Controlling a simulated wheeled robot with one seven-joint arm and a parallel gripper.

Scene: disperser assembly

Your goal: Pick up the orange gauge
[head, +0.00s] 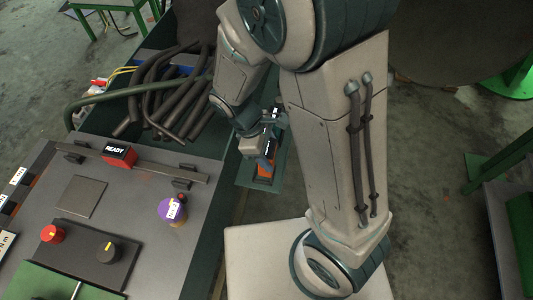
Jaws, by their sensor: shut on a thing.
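The orange gauge (265,171) shows as a small orange patch with dark parts, just below the end of my arm. My gripper (266,160) points down over a narrow green tray (277,184) beside the workbench and is shut on the orange gauge. The fingers and much of the gauge are partly hidden by the gripper body. Whether the gauge touches the tray cannot be told from this view.
The grey workbench (130,190) at left carries a purple gauge (172,210), a red READY block (118,154), and red (52,234) and black (107,253) knobs. Dark hoses (160,95) lie behind it. A green-framed table (500,160) stands at right.

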